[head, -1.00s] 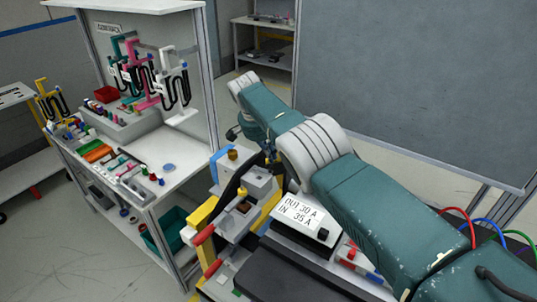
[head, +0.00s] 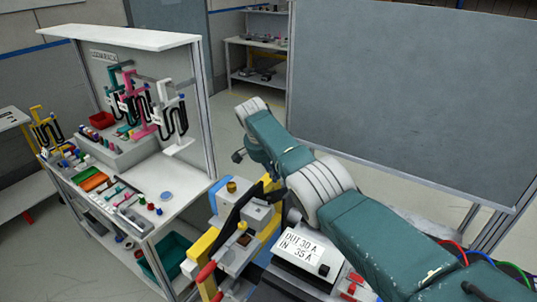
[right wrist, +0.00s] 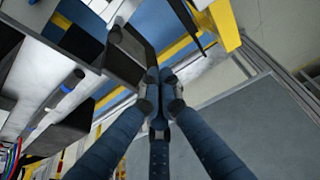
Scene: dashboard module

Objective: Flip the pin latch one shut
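The dashboard module (head: 205,242) stands at lower centre in the head view. It has yellow frame parts, a red handle (head: 206,272), a grey block (head: 257,216) and a brass knob (head: 231,187). I cannot tell which part is pin latch one. My right arm reaches in from the right, beyond the module. In the right wrist view the three blue fingers of my right gripper (right wrist: 159,92) converge with their tips together, and nothing shows between them. A dark box-like part (right wrist: 128,52) and yellow frame parts lie close past the tips. My left gripper is not in view.
A white box labelled "OUT 30 A IN 35 A" (head: 305,254) sits beside my right arm. A workbench with parts (head: 187,185) stands at left, and a large grey board (head: 410,90) at the back right. Floor (head: 75,245) is open at lower left.

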